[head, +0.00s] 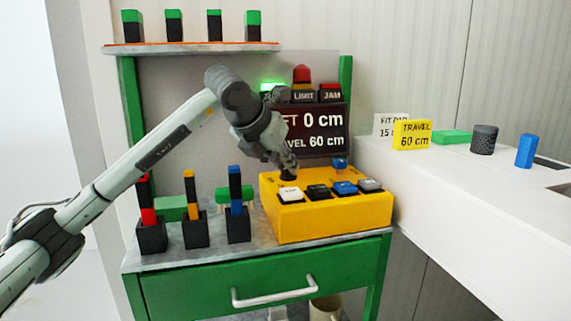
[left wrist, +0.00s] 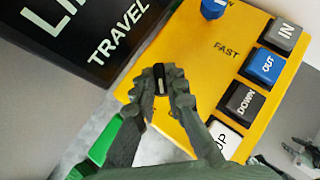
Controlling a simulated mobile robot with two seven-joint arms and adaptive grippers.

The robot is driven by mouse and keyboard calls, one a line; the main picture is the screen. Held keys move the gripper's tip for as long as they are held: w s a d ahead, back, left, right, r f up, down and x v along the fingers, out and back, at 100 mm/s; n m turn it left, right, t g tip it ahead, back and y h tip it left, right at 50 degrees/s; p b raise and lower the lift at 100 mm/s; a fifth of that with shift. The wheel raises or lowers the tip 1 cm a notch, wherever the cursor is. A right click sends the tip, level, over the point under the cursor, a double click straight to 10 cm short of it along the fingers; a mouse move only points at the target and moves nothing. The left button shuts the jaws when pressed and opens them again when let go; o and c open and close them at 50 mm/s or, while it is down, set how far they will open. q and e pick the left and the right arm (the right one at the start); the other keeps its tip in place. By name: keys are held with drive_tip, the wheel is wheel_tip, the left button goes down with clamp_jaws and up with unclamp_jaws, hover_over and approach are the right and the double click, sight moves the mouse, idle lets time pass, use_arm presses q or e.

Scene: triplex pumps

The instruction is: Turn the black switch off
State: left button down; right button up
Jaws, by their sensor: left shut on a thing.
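A yellow control box (head: 325,221) stands on the bench and also fills much of the left wrist view (left wrist: 205,60). The black switch (head: 288,176) is at its back left corner, mostly covered by my left gripper (head: 290,165). In the left wrist view, my left gripper (left wrist: 162,84) has its fingertips shut on the black switch (left wrist: 161,86), whose top shows a pale line between them. The word FAST is printed near it. A blue knob (head: 340,163) also shows in the left wrist view (left wrist: 213,9).
White (head: 290,193), black (head: 318,191), blue (head: 344,188) and grey (head: 369,185) buttons sit in front of the switch. A display (head: 318,130) reading 0 cm and 60 cm stands behind. Several coloured holders stand left; a white counter (head: 450,185) is at right.

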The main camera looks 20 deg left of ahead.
use_arm(q)
drive_tip(key=shift+m, duration=0.3)
drive_tip(key=shift+a+h, duration=0.1)
drive_tip(key=shift+h, duration=0.2)
drive_tip(key=shift+w+a+m+g+h, duration=0.1)
drive_tip(key=shift+m+g+h, duration=0.3)
drive_tip(key=shift+m+h, duration=0.6)
drive_tip(key=shift+m, duration=0.6)
drive_tip(key=m+g+h+p, duration=0.1)
drive_tip(key=m+h, duration=0.1)
drive_tip(key=m, duration=0.1)
drive_tip(key=shift+w+a+r+g, duration=0.1)
drive_tip(key=shift+g, duration=0.3)
drive_tip(key=shift+m+g+h+p, duration=0.3)
drive_tip(key=shift+m, duration=0.3)
drive_tip(key=shift+w+m+g, duration=0.1)
drive_tip(key=shift+m+g, duration=0.2)
drive_tip(key=shift+m, duration=0.2)
use_arm(e)
drive_tip(key=s+d+f, duration=0.1)
drive_tip(key=s+f, duration=0.2)
drive_tip(key=f, duration=0.2)
drive_tip(key=shift+s+f+g, duration=0.2)
drive_tip(key=shift+f+g, duration=0.1)
use_arm(q)
drive_tip(key=shift+h, duration=0.3)
